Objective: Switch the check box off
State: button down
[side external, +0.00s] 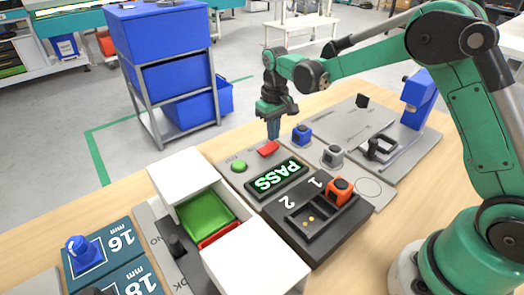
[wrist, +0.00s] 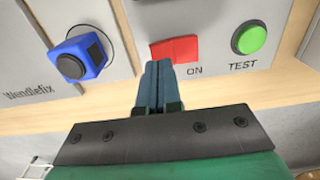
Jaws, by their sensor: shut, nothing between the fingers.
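The check box (side external: 222,158) is a light grey panel with a red rocker switch (side external: 268,148), a green button (side external: 239,166) and a dark display (side external: 276,177) lit with "PASS" in green. In the wrist view the red switch (wrist: 186,48) has "ON" printed beside it, and the green button (wrist: 249,38) is marked "TEST". My gripper (side external: 273,137) is shut and empty, pointing down at the switch's far edge. In the wrist view its fingertips (wrist: 158,66) overlap the switch's lower left part. I cannot tell whether they touch it.
A blue knob-like block (side external: 302,134) and a grey one (side external: 333,156) stand right of the switch. A dark tray (side external: 318,238) marked 1 and 2 holds an orange block (side external: 340,190). White-lidded bins with a green compartment (side external: 206,218) stand left of it.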

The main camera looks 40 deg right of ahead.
aim_at(274, 145)
jog(key=shift+f, duration=0.95)
jog(key=shift+r, duration=3.55)
jog(key=shift+s+r, duration=0.15)
jog(key=shift+r, duration=0.1)
jog(key=s+a+r+t, duration=0.1)
jog(key=s+r+t, duration=0.1)
jog(key=s, duration=0.5)
jog(key=s+a+r+t, duration=0.1)
jog(key=s+t, duration=0.4)
jog(key=s, duration=0.3)
jog(key=shift+a+r, duration=0.3)
jog(key=shift+r, duration=0.1)
jog(key=shift+s, duration=0.1)
